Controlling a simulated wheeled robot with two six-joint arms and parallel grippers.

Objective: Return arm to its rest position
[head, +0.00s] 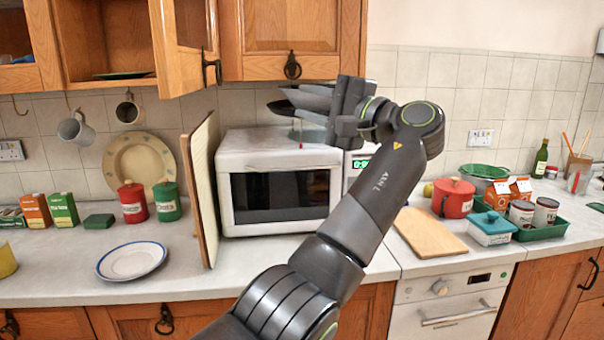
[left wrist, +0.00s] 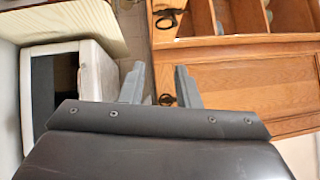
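My left arm (head: 372,195) reaches up from the bottom of the head view, bent at the elbow. Its left gripper (head: 280,99) is in front of the top of the white microwave (head: 238,158), below the wall cupboards, with its fingers pointing left. In the left wrist view the two fingers of the left gripper (left wrist: 160,88) stand apart with nothing held between them. The microwave (left wrist: 92,80) shows on the left there. My right gripper is in neither view.
An open cupboard door (head: 183,45) hangs above and left of the gripper. An upright wooden board (head: 204,185) stands beside the microwave. A plate (head: 131,260) lies on the worktop, with tins and boxes behind. A cutting board (head: 430,233) and a red pot (head: 453,198) are at the right.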

